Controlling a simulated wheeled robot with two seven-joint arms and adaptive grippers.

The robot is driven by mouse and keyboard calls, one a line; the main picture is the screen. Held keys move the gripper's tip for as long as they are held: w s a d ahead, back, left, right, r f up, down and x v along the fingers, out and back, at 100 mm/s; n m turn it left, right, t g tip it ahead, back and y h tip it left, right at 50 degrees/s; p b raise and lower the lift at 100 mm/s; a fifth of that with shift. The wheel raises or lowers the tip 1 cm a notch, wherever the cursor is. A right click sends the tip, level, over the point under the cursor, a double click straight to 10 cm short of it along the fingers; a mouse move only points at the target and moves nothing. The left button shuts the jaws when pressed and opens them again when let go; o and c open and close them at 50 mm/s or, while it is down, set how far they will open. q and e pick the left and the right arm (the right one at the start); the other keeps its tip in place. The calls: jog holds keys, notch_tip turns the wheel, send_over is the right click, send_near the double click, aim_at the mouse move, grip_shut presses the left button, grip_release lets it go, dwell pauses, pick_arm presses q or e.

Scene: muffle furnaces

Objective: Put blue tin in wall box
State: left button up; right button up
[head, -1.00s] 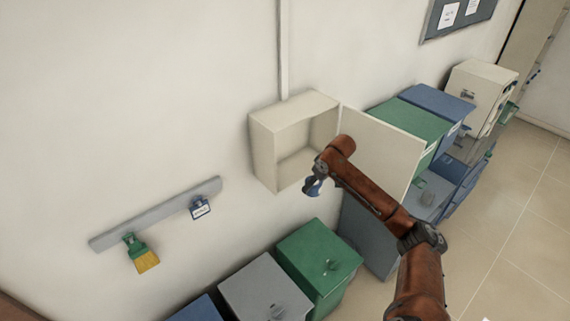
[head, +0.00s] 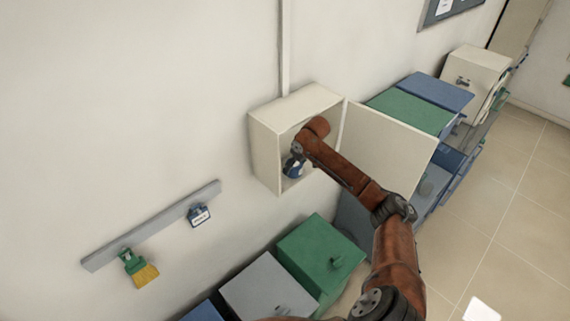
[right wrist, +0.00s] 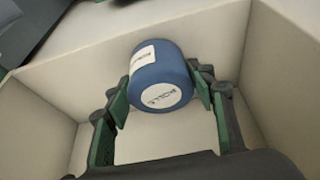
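The wall box (head: 262,152) is a cream cabinet fixed to the wall in the head view. Its door (head: 388,145) stands open to the right. My right gripper (head: 297,165) is inside the box opening, partly hidden by its own arm. In the right wrist view my right gripper (right wrist: 160,92) has its green-padded fingers on both sides of the blue tin (right wrist: 161,75), which has white labels. The pads appear to touch the tin. Pale box walls (right wrist: 75,52) surround it. Whether the tin rests on the box floor I cannot tell. My left gripper is not in view.
A grey wall rail (head: 150,225) holds a green brush (head: 137,268) and a blue tag (head: 199,215). Below the box stand a green cabinet (head: 315,250) and a grey one (head: 262,285). More cabinets (head: 415,112) stand at the right.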

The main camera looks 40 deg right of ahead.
aim_at(296, 166)
jog(key=shift+w+a, duration=0.25)
jog(key=shift+a, duration=0.05)
jog(key=shift+c, duration=0.7)
jog(key=shift+r, duration=0.1)
jog(key=o, duration=1)
jog(key=shift+w+a, duration=0.15)
jog(key=shift+o, duration=0.8)
jog(key=shift+a, duration=0.15)
jog(key=o, duration=0.3)
jog(key=b+v, duration=0.1)
jog(key=v, duration=0.2)
jog(key=b+v, duration=0.1)
jog(key=v, duration=0.2)
jog(key=shift+d+r, duration=0.1)
jog(key=shift+d, duration=0.15)
jog(key=shift+s+r, duration=0.4)
jog(key=shift+r, duration=0.1)
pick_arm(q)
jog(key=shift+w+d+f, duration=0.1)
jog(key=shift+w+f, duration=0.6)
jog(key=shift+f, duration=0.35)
